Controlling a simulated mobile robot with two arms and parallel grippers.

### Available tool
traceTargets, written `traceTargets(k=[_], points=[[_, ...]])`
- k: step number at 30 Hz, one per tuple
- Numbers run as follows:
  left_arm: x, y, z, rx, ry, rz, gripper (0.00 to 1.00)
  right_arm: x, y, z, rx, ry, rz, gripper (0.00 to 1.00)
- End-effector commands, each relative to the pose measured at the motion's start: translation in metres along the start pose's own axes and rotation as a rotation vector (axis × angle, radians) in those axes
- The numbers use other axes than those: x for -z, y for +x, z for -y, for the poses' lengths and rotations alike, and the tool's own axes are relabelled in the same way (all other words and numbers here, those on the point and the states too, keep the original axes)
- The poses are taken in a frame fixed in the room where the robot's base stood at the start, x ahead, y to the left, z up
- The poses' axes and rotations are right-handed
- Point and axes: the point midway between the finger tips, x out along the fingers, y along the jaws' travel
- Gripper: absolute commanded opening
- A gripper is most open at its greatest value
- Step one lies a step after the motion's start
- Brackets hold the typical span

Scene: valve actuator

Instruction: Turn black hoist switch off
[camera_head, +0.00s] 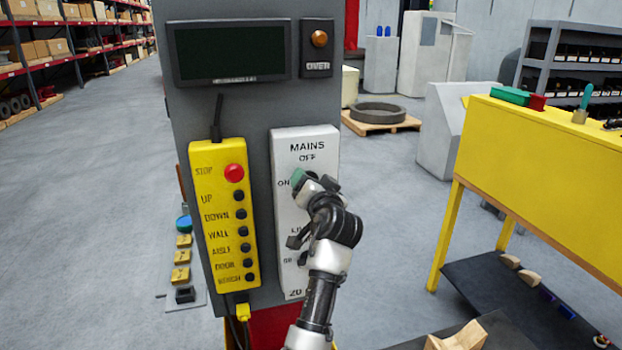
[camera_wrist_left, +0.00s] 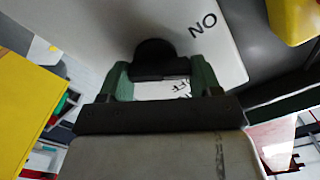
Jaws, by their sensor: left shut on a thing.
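A white panel (camera_head: 318,142) on the grey cabinet reads MAINS, with OFF at the top and ON at the left below it. My left gripper (camera_head: 303,180), with green fingertips, is at this panel beside the ON label. In the left wrist view the left gripper (camera_wrist_left: 161,80) is shut on a black switch (camera_wrist_left: 155,52), with one finger on each side of it. The word ON shows upside down beside the switch. In the head view my gripper hides the switch, so its pointing direction cannot be told. My right gripper is in neither view.
A yellow button box (camera_head: 228,262) with a red stop button (camera_head: 234,173) hangs close to the panel's left. A dark screen (camera_head: 230,52) and an amber lamp (camera_head: 319,39) are above. A yellow bench (camera_head: 540,150) stands at the right. The floor between is clear.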

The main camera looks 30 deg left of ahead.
Motion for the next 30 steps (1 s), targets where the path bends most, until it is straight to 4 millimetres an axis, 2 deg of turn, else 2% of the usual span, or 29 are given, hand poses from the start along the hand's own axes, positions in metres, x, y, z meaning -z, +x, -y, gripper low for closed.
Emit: traceTargets(k=[1,18,30], points=[[0.002,0.001,0.003,0.002,0.049,0.002,0.4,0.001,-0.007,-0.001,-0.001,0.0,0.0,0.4],[0.005,0.001,0.001,0.003,0.583,0.0,0.4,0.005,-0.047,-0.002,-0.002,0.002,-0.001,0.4],[0.004,0.001,-0.001,0.005,0.847,0.001,0.4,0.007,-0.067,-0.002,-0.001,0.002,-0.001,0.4]])
